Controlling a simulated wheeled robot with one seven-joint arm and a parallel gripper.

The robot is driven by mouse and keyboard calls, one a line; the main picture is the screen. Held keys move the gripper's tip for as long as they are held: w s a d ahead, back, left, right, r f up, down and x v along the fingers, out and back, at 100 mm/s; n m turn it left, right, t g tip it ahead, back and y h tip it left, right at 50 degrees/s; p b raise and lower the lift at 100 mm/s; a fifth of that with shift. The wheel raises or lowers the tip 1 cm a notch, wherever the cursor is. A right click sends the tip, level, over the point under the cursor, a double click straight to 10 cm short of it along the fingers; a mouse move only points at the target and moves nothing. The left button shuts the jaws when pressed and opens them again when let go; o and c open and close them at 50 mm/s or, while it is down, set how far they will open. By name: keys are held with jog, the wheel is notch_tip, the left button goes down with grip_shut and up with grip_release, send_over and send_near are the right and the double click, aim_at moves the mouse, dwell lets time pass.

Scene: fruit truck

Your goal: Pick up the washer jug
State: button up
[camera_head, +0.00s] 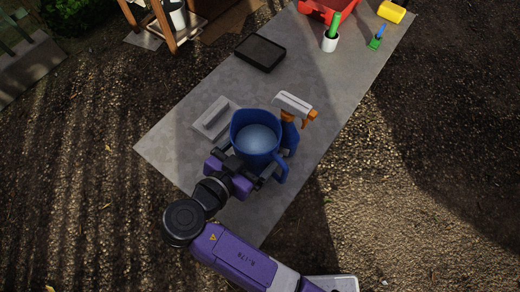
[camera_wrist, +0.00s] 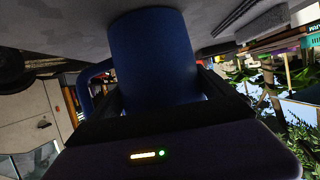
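The washer jug (camera_head: 238,125) is a blue, open-topped jug holding pale bluish liquid, upright at the near part of the grey table. Its handle (camera_head: 281,171) points to the lower right in the head view. My gripper (camera_head: 245,163) reaches it from the lower left, with a finger on either side of its body. In the wrist view, the jug's blue wall (camera_wrist: 152,55) fills the gap between my dark fingers (camera_wrist: 160,95). I cannot tell whether the fingers press on it or whether its base touches the table.
A black tray (camera_head: 260,53), a white cup (camera_head: 330,44), a red crate (camera_head: 318,8) and a yellow block (camera_head: 391,12) are farther up the table (camera_head: 335,95).

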jog(key=c, duration=1.1)
jog(key=shift+r, duration=0.1)
jog(key=shift+c, duration=0.4)
jog(key=shift+r, duration=0.2)
